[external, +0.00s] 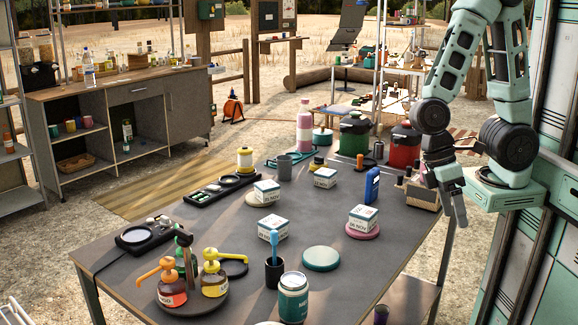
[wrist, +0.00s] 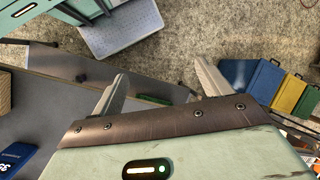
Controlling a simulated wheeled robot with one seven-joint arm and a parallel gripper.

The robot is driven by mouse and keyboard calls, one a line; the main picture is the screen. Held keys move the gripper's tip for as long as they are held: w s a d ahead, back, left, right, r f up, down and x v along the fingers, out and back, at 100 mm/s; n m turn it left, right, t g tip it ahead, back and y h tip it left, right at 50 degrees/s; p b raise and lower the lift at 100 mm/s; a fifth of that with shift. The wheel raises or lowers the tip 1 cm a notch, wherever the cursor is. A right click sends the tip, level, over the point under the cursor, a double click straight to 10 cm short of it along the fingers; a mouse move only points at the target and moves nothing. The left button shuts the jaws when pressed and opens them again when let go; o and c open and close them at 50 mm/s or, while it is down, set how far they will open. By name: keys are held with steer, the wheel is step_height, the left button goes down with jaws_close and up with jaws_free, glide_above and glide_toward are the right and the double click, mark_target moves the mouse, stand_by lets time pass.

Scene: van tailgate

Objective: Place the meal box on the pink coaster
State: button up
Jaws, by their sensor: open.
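Several small white-and-teal labelled boxes stand on the dark table. One box (external: 361,217) rests on the pink coaster (external: 374,233), right of centre. Another box (external: 267,190) is on a beige coaster (external: 252,200). Two more boxes, one at the back (external: 325,177) and one in the middle (external: 273,227), stand with no coaster visible beneath. I cannot tell from the labels which is the meal box. My gripper (external: 452,200) is open and empty by the table's right edge, right of the pink coaster and apart from it. Its spread fingers show in the wrist view (wrist: 160,85).
A teal coaster (external: 321,258) lies bare near the front. A blue pack (external: 372,185) and a wooden rack (external: 419,191) stand near my gripper. Pump bottles (external: 214,278), a dark cup (external: 274,272) and a teal jar (external: 293,297) occupy the front. A pink bottle (external: 304,128) stands behind.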

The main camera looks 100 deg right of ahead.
steer(key=s+a+r+n+t+h, duration=0.3)
steer(key=s+a+r+n, duration=0.1)
steer(key=n, duration=0.6)
steer(key=shift+s+a, duration=0.5)
steer(key=shift+a, duration=0.25)
